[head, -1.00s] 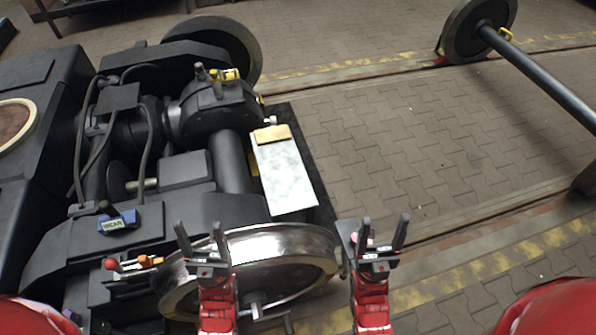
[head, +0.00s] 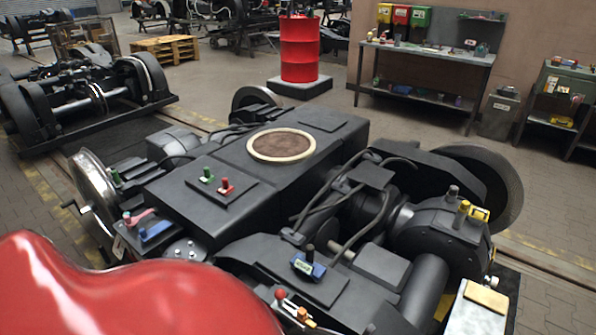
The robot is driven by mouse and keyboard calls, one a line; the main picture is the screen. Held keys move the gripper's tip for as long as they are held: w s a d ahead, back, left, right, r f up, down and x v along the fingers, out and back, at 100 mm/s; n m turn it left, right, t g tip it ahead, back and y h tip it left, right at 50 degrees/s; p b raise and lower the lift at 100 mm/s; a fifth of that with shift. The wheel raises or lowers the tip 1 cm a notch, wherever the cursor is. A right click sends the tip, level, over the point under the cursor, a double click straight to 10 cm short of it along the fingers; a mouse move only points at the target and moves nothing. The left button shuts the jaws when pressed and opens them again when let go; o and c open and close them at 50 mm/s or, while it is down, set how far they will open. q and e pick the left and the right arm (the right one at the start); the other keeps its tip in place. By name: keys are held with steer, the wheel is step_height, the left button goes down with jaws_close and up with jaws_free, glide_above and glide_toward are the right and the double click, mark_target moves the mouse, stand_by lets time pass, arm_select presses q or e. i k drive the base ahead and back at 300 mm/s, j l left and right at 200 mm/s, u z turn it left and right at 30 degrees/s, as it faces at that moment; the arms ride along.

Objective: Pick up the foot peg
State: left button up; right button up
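I cannot single out a foot peg by sight among the small parts on the dark bogie (head: 225,175). A green part (head: 208,175) and a red part (head: 226,186) stand on a plate on its top. A pink part (head: 140,216) and a blue part (head: 157,231) are at its left side. A blue labelled block (head: 308,267) sits on the near frame. A red-knobbed part (head: 280,296) and an orange-topped part (head: 302,314) are at the bottom edge. Neither gripper is in view.
A tan block (head: 487,297) lies on a pale plate (head: 477,318) at the lower right. A red drum (head: 299,48) stands behind the bogie. A workbench (head: 425,68) is at the back right. Another bogie (head: 85,100) stands left. Paved floor is clear between bogie and bench.

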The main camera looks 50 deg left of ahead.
mark_target(226, 189)
steer(key=u, duration=2.15)
steer(key=i+j, duration=0.1)
steer(key=j, duration=0.3)
steer(key=i+j, duration=0.15)
steer(key=j, duration=0.25)
steer(key=i+j, duration=0.1)
steer(key=j, duration=0.3)
steer(key=i+j, duration=0.1)
steer(key=j, duration=0.3)
steer(key=i+j, duration=0.15)
steer(key=i, duration=0.25)
steer(key=i+j, duration=0.15)
steer(key=i, duration=0.25)
steer(key=i+j, duration=0.15)
steer(key=i, duration=0.25)
